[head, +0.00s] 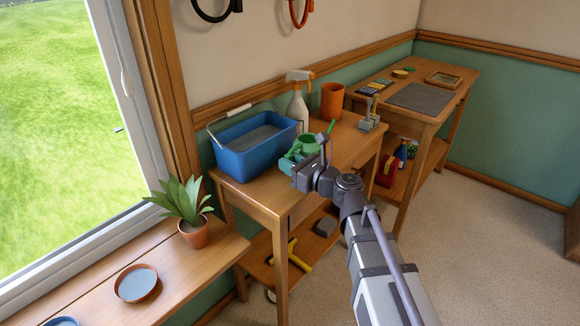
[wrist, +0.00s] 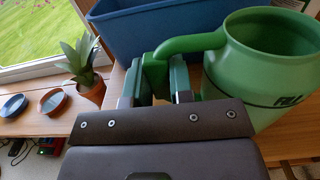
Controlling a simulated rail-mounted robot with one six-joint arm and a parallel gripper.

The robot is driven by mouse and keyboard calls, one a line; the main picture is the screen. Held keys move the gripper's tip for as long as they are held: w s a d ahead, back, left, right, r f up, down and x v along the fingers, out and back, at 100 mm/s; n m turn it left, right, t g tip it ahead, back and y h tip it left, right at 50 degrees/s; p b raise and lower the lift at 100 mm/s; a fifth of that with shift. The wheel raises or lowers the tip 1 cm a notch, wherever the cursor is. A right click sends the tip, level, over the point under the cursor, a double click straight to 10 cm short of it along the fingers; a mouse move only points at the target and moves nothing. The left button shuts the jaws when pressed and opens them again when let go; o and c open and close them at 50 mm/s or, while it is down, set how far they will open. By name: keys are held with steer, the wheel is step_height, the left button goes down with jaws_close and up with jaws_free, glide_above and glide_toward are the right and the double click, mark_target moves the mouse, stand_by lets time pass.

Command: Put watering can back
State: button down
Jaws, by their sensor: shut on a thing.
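The green watering can (wrist: 268,70) fills the right of the wrist view, with its open top showing and dark lettering on its side. Its handle reaches left to my gripper (wrist: 160,80), which is shut on it. In the head view the watering can (head: 305,146) is partly hidden behind my gripper (head: 300,163), at the wooden table (head: 270,200) just right of the blue bucket. It looks upright. I cannot tell whether its base touches the table top.
The blue bucket (head: 250,155) stands close on the left. A spray bottle (head: 298,108), an orange cup (head: 332,100) and a small grey tool holder (head: 369,122) stand behind. A potted plant (head: 194,232) and a saucer (head: 136,284) are on the windowsill. The table's front right is clear.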

steer(key=c, duration=1.5)
jaws_free()
steer(key=shift+f, duration=0.15)
steer(key=o, duration=0.5)
